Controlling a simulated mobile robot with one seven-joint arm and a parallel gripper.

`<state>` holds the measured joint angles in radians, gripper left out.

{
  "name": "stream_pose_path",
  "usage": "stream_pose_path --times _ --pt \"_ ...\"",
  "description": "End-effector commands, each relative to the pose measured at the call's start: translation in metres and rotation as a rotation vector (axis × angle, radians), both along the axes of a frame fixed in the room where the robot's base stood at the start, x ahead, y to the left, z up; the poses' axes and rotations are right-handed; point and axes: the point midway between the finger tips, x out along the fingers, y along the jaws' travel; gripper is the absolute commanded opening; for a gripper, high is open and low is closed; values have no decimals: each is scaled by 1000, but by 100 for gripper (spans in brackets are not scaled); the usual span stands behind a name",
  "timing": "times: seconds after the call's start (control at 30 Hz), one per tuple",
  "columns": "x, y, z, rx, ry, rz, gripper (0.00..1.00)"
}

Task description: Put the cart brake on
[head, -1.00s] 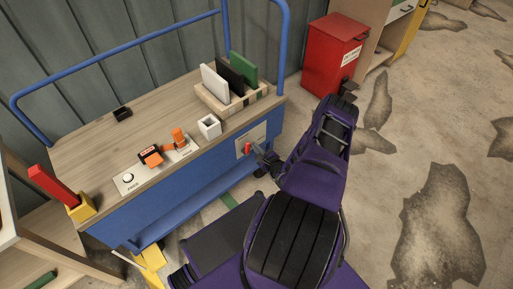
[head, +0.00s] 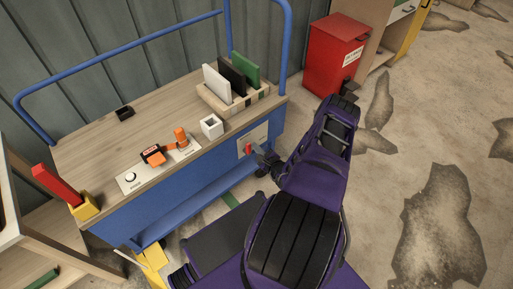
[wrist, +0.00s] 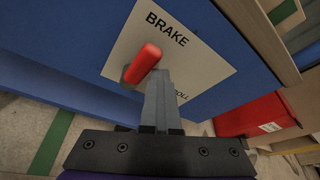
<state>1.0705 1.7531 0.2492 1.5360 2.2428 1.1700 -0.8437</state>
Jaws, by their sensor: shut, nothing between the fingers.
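The blue cart (head: 165,205) has a pale brake plate (head: 263,135) on its side, at the right end. The wrist view shows the plate (wrist: 205,62) with "BRAKE" at its top and a partly hidden word ending in "OLL" lower down. A red lever handle (wrist: 143,63) sticks out from the plate, below and left of "BRAKE"; it shows small in the head view (head: 248,149). My gripper (wrist: 161,80) is shut and empty, its fingertips close to the lever's right side. I cannot tell whether they touch it. The fingers hide part of the plate.
The cart top holds a white open box (head: 211,126), a wooden rack (head: 240,105) with panels, an orange device (head: 153,155) and a small black tray (head: 124,113). A red bin (head: 332,60) stands behind my arm. The floor at right is clear.

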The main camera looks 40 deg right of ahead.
Motion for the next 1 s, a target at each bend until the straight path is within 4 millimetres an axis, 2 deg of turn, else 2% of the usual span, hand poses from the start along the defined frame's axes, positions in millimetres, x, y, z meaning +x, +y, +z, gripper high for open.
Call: stream_pose_path --times 0.03,0.17,0.37,0.43,0.7,0.83,1.0 --pt "1 8 0 8 -2 13 0" --pt "2 2 -1 6 -3 14 0" --pt "2 -34 -4 -2 -2 14 0" --pt "-13 -33 1 6 3 13 0" --pt "-70 -19 1 3 2 11 0" --pt "-87 -15 0 3 2 10 0" --pt "-95 -13 0 1 1 11 0"
